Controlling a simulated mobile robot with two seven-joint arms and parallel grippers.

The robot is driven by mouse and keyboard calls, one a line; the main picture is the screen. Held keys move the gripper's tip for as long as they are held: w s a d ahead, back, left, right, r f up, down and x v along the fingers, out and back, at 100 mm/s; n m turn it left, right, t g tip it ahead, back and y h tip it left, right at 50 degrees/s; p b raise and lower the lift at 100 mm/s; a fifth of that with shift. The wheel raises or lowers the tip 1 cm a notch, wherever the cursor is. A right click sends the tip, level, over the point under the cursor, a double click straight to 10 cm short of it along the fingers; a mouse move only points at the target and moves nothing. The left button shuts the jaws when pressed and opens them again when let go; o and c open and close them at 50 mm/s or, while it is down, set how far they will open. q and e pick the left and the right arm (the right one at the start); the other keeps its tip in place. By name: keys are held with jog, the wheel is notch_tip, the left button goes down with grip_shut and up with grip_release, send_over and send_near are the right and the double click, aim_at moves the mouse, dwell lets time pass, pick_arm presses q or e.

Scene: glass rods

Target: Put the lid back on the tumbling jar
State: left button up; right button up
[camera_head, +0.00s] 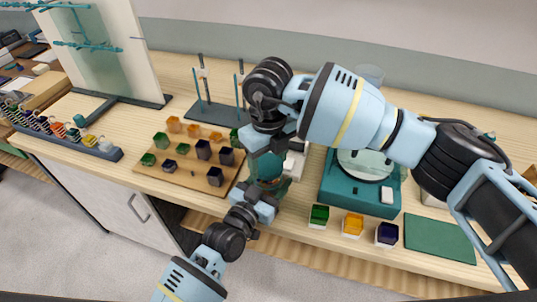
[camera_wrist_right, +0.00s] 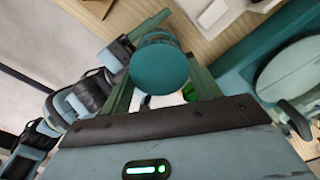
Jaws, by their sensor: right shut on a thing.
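My right gripper (camera_head: 270,160) points down over the front edge of the bench. In the right wrist view its green fingers (camera_wrist_right: 150,80) are shut on a round teal lid (camera_wrist_right: 158,68), seen face-on. A teal rounded body (camera_head: 268,168), apparently the jar with the lid, shows between my two grippers in the head view. My left gripper (camera_head: 265,187) reaches up from below, close against that body. Its fingers are mostly hidden, so its grip is unclear. Whether the lid touches the jar's rim is hidden.
A wooden board (camera_head: 190,165) with several small dark and orange pots lies left. A teal machine with a round pale plate (camera_head: 345,190) stands right of the grippers. Green, orange and dark pots (camera_head: 352,225) line the front edge beside a green mat (camera_head: 438,238).

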aim_at(270, 165)
dwell(0.3)
jog(key=shift+f, duration=0.9)
jog(key=shift+f, duration=0.65)
jog(key=shift+s+d+f, duration=0.1)
jog(key=shift+f, duration=0.4)
dwell(0.3)
jog(key=shift+r, duration=0.25)
jog(key=shift+d+r, duration=0.1)
jog(key=shift+r, duration=0.15)
dwell(0.9)
